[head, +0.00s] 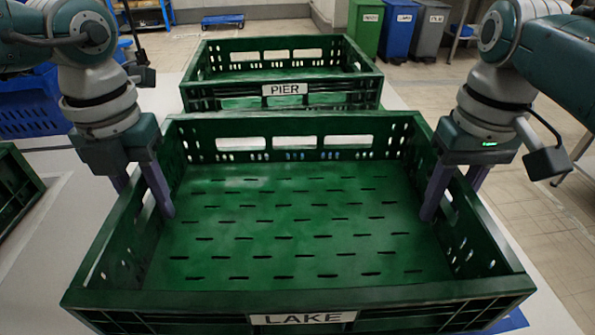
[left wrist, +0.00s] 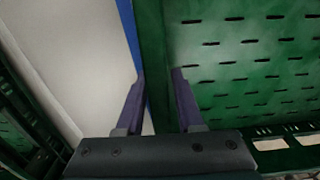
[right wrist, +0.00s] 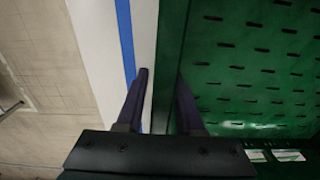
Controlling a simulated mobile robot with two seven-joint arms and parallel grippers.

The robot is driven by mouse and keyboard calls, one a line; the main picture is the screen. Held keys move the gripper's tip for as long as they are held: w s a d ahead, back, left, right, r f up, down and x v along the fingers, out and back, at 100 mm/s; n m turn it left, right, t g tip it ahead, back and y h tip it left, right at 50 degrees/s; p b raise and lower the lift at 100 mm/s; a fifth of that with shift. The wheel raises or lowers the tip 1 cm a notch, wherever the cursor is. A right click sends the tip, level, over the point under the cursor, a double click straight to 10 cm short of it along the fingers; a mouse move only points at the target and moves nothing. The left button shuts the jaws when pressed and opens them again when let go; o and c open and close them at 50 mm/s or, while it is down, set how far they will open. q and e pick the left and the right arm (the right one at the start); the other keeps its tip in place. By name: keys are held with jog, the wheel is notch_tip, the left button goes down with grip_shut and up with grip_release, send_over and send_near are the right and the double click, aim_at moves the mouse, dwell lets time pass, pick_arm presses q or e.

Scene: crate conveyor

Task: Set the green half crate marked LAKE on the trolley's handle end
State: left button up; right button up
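The green half crate marked LAKE (head: 300,291) stands level and empty in front of me, its label facing me. My left gripper (head: 145,198) has its fingers on either side of the crate's left wall; the left wrist view shows that wall (left wrist: 152,40) between them. My right gripper (head: 452,205) straddles the right wall in the same way; the right wrist view shows a narrow gap between its outer finger and the wall (right wrist: 172,50). Both grippers look open around the walls. A low blue platform (head: 222,20) stands far back; I cannot tell if it is the trolley.
A green crate marked PIER (head: 285,102) stands just behind the LAKE crate on the pale surface (head: 45,235). Another green crate (head: 14,195) and a blue crate (head: 30,112) are at the left. Green, blue and grey bins (head: 398,30) stand at the back.

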pick_arm(q)
grip_shut()
pick_arm(e)
grip_shut()
dwell(0.8)
